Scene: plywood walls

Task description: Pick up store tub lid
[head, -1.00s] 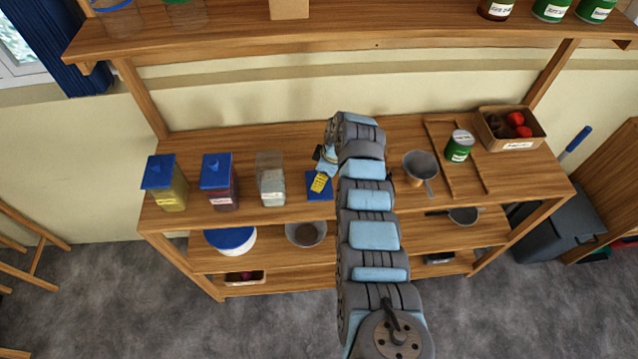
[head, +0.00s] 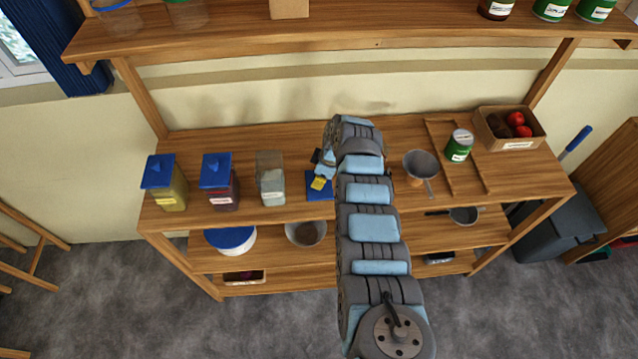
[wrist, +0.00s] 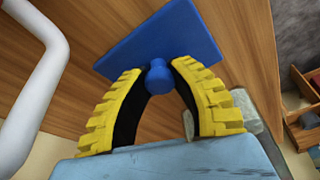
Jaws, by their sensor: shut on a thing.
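The store tub lid is a blue square plate with a round knob; it shows in the wrist view (wrist: 165,38) and, partly hidden, in the head view (head: 316,194). It lies on the wooden shelf's main board, or very close to it; I cannot tell if there is a gap. My gripper (wrist: 160,73) has yellow ribbed fingers, shut on the lid's knob from either side. In the head view my gripper (head: 319,183) is partly covered by my arm. A clear tub (head: 271,180) with pale contents and no lid stands left of the blue lid.
Two blue-lidded tubs (head: 163,183) (head: 219,182) stand further left. A grey sieve-like cup (head: 421,167), a green can (head: 459,146) and a crate with red items (head: 516,146) are to the right. An upper shelf (head: 380,32) runs above.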

